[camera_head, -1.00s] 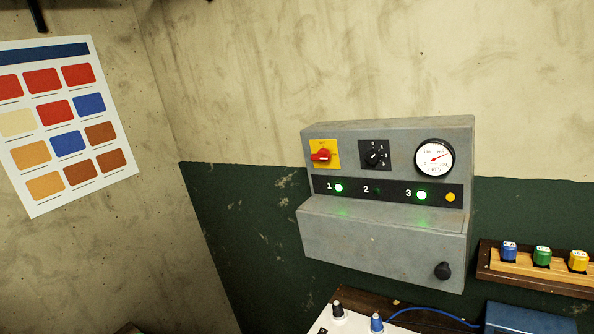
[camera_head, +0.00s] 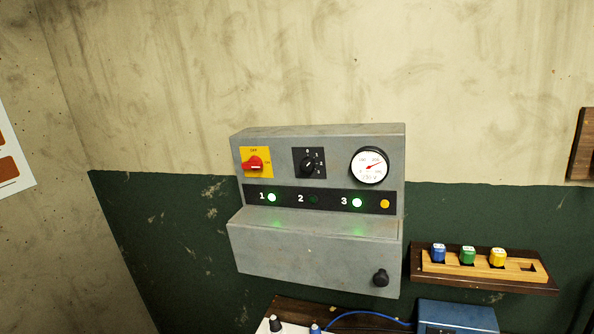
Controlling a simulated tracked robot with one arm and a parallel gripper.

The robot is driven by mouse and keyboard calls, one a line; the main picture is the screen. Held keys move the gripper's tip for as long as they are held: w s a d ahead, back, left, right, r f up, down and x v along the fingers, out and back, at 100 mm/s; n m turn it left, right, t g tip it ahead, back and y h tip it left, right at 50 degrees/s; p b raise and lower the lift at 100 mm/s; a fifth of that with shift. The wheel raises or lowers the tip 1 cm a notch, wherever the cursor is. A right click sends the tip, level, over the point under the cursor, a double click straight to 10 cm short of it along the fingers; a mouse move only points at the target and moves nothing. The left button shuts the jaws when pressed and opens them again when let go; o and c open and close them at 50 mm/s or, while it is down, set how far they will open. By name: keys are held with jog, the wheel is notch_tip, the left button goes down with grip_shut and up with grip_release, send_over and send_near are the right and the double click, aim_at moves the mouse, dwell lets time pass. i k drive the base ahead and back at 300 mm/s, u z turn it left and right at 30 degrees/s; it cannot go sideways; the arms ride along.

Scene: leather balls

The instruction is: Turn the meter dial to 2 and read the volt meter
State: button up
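A grey metal box (camera_head: 312,250) is on the wall in the middle of the view. Its black meter dial (camera_head: 309,164) sits on a black plate with small white numbers; the exact setting is too small to tell. The round white volt meter (camera_head: 370,166) is to the right of the dial, with a red needle pointing up and right; its exact reading is not legible. A red switch (camera_head: 254,164) on a yellow plate is to the left. Lamps 1 (camera_head: 271,197) and 3 (camera_head: 357,203) glow green, while lamp 2 (camera_head: 314,199) is dark. My gripper is not in view.
A wooden rack (camera_head: 485,268) with blue, green and yellow pieces and one empty slot is on the right. A blue box (camera_head: 456,317) and a blue cable (camera_head: 366,315) are below. A black knob (camera_head: 380,278) sticks out at the grey box's lower right.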

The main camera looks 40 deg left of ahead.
aim_at(307, 165)
jog(key=i, duration=0.95)
jog(key=z, duration=0.05)
